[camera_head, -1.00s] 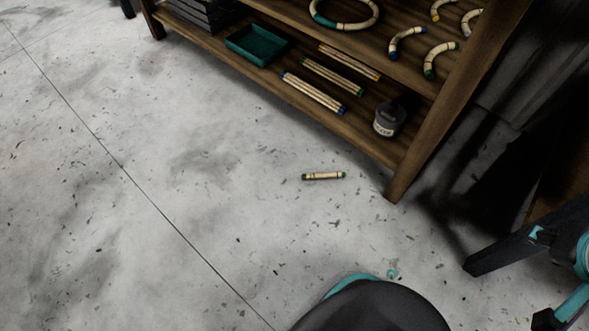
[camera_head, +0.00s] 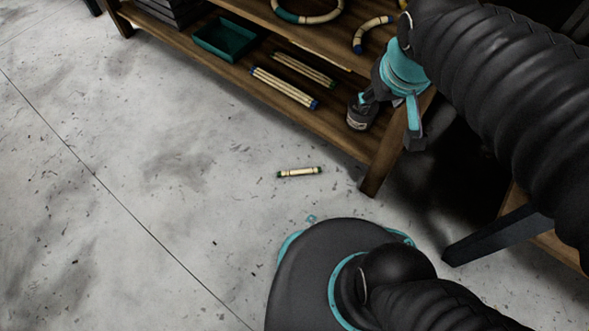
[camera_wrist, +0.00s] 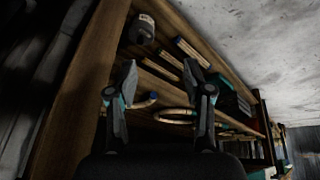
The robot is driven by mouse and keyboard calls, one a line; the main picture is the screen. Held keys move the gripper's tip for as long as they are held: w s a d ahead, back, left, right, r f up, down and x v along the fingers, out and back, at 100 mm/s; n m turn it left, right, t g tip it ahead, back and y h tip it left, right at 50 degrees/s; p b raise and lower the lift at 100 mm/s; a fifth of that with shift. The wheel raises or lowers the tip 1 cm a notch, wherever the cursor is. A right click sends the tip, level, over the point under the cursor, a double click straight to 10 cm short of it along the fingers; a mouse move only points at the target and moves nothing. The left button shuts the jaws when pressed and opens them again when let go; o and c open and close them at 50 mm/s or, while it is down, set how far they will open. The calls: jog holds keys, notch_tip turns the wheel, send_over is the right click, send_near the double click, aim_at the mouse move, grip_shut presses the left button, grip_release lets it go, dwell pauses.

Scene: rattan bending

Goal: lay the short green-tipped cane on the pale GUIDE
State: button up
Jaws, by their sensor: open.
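The short green-tipped cane (camera_head: 299,172) lies on the concrete floor in front of the shelf, in the middle of the head view. It is pale with dark green ends. My gripper (camera_head: 387,118) is in front of the shelf's right end, up and to the right of the cane, and holds nothing. In the wrist view my gripper (camera_wrist: 160,72) shows two parted fingers with the shelf behind them. The short cane cannot be made out in the wrist view. I cannot make out the pale GUIDE in either view.
The wooden shelf (camera_head: 335,143) holds a teal tray (camera_head: 224,40), blue-tipped canes (camera_head: 284,88), green-tipped canes (camera_head: 303,70), a dark jar (camera_head: 360,115), a ring (camera_head: 307,17) and a curved piece (camera_head: 370,35). A dark beam (camera_head: 497,240) stands at right. The floor at left is clear.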

jog(key=w+a+f+n+g+h+p, duration=0.1)
jog(key=w+a+f+n, duration=0.15)
jog(key=w, duration=0.25)
jog(key=w+a+f+n+g, duration=0.1)
jog(key=w+a+f+n, duration=0.15)
jog(key=w, duration=0.25)
jog(key=n+g+h+p, duration=0.2)
jog(key=n, duration=0.7)
send_over(293, 172)
jog(key=w+a, duration=0.2)
notch_tip(293, 172, down, 25)
jog(key=s+a+f+n+h+p, duration=0.1)
jog(key=s+a+f+n, duration=0.2)
jog(key=f, duration=0.8)
jog(key=shift+n, duration=0.3)
jog(key=x, duration=0.5)
jog(key=a+b+x, duration=0.1)
jog(key=x, duration=0.2)
jog(key=shift+w+f, duration=0.2)
jog(key=shift+f, duration=0.25)
jog(key=shift+d+b+x, duration=0.2)
jog(key=shift+b+x, duration=0.15)
jog(key=shift+x, duration=2.7)
jog(key=shift+r, duration=0.15)
grip_shut()
